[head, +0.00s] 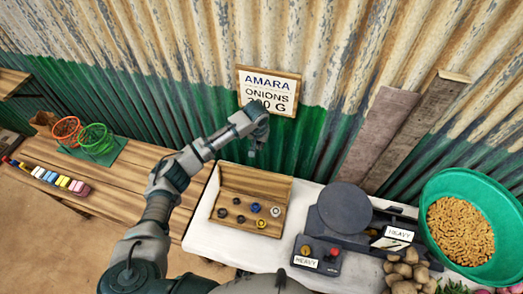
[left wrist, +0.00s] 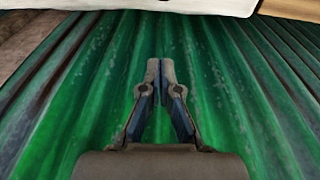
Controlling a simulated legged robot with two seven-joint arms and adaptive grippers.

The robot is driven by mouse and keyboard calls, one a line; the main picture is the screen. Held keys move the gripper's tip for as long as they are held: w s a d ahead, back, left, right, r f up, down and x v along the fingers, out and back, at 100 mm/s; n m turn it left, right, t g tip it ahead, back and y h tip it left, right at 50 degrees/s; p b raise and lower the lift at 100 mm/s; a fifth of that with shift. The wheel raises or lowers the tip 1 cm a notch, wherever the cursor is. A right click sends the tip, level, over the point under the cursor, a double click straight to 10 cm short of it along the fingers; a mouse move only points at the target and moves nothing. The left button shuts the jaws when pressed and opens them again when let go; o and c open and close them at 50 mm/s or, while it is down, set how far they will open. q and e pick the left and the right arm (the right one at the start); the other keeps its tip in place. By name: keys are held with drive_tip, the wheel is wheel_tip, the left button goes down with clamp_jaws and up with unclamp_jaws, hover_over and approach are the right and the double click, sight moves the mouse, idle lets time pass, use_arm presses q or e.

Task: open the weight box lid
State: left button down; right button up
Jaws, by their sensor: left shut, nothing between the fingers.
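The wooden weight box (head: 232,222) stands on the white-covered table, with several dark, brass and blue weights showing inside. Its lid (head: 262,184) is open, raised along the back edge and facing me. My left gripper (head: 252,152) is above and behind the lid, near the corrugated wall, apart from the box as far as I can see. In the left wrist view its fingers (left wrist: 160,66) are together and hold nothing, with green corrugated metal beyond them. My right gripper is not in view.
A sign (head: 283,84) hangs on the wall, partly hidden by my left arm. Wooden planks (head: 378,140) lean behind.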

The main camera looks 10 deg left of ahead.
use_arm(q)
wheel_tip(320, 180, down, 10)
drive_tip(key=w, duration=0.2)
drive_tip(key=s, duration=0.2)
drive_tip(key=s+r+p, duration=0.1)
drive_tip(key=s, duration=0.1)
drive_tip(key=shift+s+r, duration=0.2)
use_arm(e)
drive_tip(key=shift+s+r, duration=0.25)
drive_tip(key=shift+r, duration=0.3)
use_arm(q)
drive_tip(key=shift+w, duration=0.1)
